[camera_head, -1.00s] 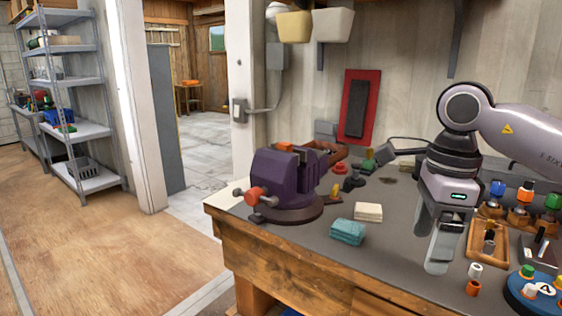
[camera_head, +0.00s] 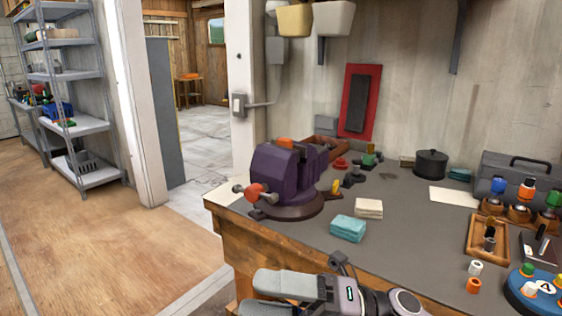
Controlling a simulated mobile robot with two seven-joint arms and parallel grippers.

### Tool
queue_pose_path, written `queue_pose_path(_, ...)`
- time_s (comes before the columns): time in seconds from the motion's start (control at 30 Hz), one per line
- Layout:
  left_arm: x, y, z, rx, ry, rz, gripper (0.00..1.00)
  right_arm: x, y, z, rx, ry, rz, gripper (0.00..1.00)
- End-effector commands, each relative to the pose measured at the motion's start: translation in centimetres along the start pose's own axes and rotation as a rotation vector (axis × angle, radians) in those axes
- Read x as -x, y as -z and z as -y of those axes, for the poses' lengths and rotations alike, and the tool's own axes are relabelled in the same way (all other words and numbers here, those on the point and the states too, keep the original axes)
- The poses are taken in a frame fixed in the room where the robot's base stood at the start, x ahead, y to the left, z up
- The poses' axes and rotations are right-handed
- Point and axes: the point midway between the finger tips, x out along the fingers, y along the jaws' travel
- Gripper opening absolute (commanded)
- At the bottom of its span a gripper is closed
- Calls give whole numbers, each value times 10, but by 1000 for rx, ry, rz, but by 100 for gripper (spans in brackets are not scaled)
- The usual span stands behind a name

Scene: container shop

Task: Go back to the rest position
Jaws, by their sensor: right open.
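My right gripper (camera_head: 248,295) is low at the bottom of the head view, in front of the wooden bench's front edge. Its fingers point left, are apart, and hold nothing that I can see. The rest of my right arm runs out of the bottom of the picture. My left gripper is not in view.
The workbench (camera_head: 390,235) carries a purple vise (camera_head: 285,178), a teal cloth stack (camera_head: 348,228), a beige cloth stack (camera_head: 369,208), a black pot (camera_head: 431,163), a wooden tray (camera_head: 474,246) and a blue round base (camera_head: 515,296). Wooden floor (camera_head: 90,240) is clear at left.

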Motion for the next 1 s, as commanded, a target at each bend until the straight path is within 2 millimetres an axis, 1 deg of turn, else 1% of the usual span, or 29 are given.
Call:
queue_pose_path(0.03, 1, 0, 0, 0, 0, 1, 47, 4, -3, 3, -79, -39, 90, 84)
queue_pose_path(0.17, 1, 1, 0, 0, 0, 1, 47, 26, -17, 16, -277, -120, 331, 84)
queue_pose_path(0.27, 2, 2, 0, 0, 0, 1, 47, 50, -24, 34, -435, -169, 520, 84)
queue_pose_path(0.37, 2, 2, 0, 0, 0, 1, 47, 80, -25, 57, -599, -210, 708, 84)
queue_pose_path(0.4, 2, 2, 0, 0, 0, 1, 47, 94, -23, 68, -665, -222, 785, 84)
queue_pose_path(0.47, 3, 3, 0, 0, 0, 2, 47, 116, -17, 85, -767, -240, 899, 84)
queue_pose_path(0.5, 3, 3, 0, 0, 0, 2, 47, 130, -12, 96, -832, -250, 975, 84)
queue_pose_path(0.57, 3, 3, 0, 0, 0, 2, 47, 153, 1, 115, -933, -261, 1090, 84)
queue_pose_path(0.6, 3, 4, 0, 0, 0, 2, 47, 169, 11, 127, -1000, -267, 1167, 84)
queue_pose_path(0.67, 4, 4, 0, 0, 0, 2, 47, 191, 30, 145, -1100, -275, 1281, 84)
queue_pose_path(0.7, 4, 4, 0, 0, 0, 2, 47, 207, 45, 157, -1166, -277, 1359, 84)
queue_pose_path(0.77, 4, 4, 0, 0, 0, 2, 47, 228, 70, 173, -1265, -280, 1472, 84)
queue_pose_path(0.8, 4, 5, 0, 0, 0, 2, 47, 242, 88, 183, -1326, -281, 1543, 84)
queue_pose_path(0.87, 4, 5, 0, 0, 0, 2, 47, 259, 114, 194, -1410, -279, 1643, 84)
queue_pose_path(0.9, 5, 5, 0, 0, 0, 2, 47, 269, 131, 201, -1460, -279, 1701, 84)
queue_pose_path(1.0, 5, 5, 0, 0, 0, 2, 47, 287, 166, 210, -1555, -272, 1817, 84)
